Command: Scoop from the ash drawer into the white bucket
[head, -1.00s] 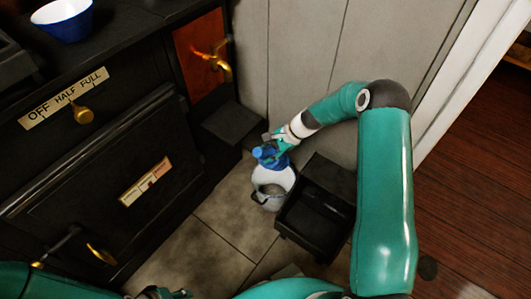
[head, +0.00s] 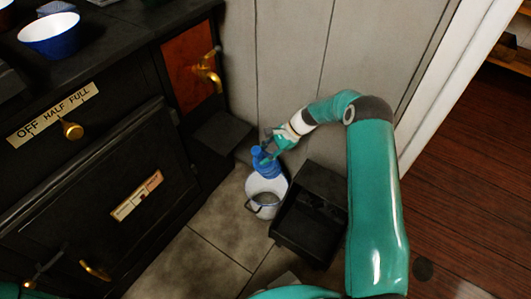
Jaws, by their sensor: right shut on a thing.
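The white bucket (head: 280,184) stands on the tiled floor by the pale wall, with its dark handle at the front. My right gripper (head: 268,147) is shut on a blue scoop (head: 265,165) just above the bucket's back rim. The scoop hides part of the bucket's opening, and I cannot tell what the scoop holds. A black open box (head: 300,247), which looks like the ash drawer, stands on the floor right of the bucket. Its inside is dark, and ash cannot be made out. My left gripper is out of view.
The black stove (head: 150,120) fills the left side, with brass knobs and handles. A blue-and-white bowl (head: 50,42) stands on its top. A low dark block (head: 222,132) lies behind the bucket. Bare tiles (head: 205,240) lie in front of the bucket.

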